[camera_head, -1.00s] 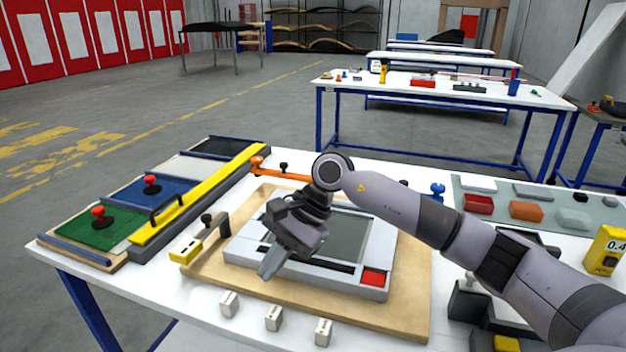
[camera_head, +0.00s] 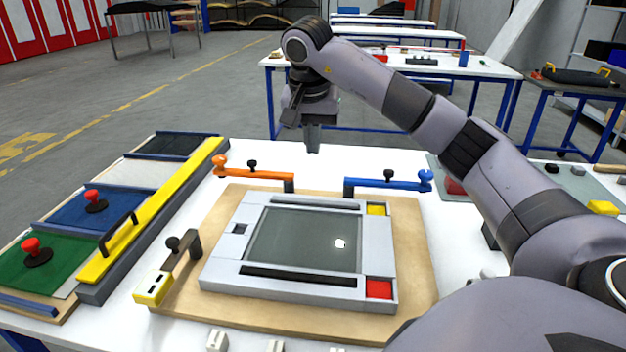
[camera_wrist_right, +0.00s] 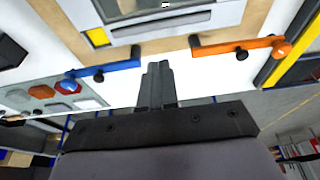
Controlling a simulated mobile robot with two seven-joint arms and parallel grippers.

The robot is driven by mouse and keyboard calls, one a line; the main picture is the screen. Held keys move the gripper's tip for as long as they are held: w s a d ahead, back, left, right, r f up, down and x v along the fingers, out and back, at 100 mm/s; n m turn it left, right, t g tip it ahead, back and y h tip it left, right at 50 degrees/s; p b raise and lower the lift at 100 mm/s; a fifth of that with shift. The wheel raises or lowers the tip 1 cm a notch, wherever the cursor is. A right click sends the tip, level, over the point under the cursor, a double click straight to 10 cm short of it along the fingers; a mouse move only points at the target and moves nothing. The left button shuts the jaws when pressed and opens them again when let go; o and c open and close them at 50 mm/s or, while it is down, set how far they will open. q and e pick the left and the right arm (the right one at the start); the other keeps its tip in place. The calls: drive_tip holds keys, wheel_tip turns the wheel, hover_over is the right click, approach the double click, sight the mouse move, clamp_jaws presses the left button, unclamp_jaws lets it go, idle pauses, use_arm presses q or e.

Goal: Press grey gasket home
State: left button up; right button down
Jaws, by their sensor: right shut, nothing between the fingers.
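A light grey frame panel (camera_head: 222,270) lies flat on a wooden board (camera_head: 420,262), with a dark grey-green window (camera_head: 290,235) in its middle. Black strips run along its far and near sides. A yellow square (camera_head: 376,209) and a red square (camera_head: 379,289) sit at its right corners, and a small dark square (camera_head: 240,229) at its left. I cannot tell for certain which part is the grey gasket. My right gripper (camera_head: 313,148) is shut and empty, pointing down beyond the board's far edge. Its fingers show together in the right wrist view (camera_wrist_right: 156,80). My left gripper is out of view.
Orange (camera_head: 250,174) and blue (camera_head: 385,184) clamps stand at the board's far edge, near my right gripper. A yellow-ended clamp (camera_head: 155,287) is at the left. Small white blocks (camera_head: 217,340) line the front.

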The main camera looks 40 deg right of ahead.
sight(315, 201)
drive_tip(key=x, duration=1.2)
drive_tip(key=shift+s+a+f, duration=0.15)
drive_tip(key=shift+a+f, duration=0.15)
drive_tip(key=shift+f, duration=0.15)
drive_tip(key=shift+f+p, duration=0.3)
drive_tip(key=shift+f, duration=0.25)
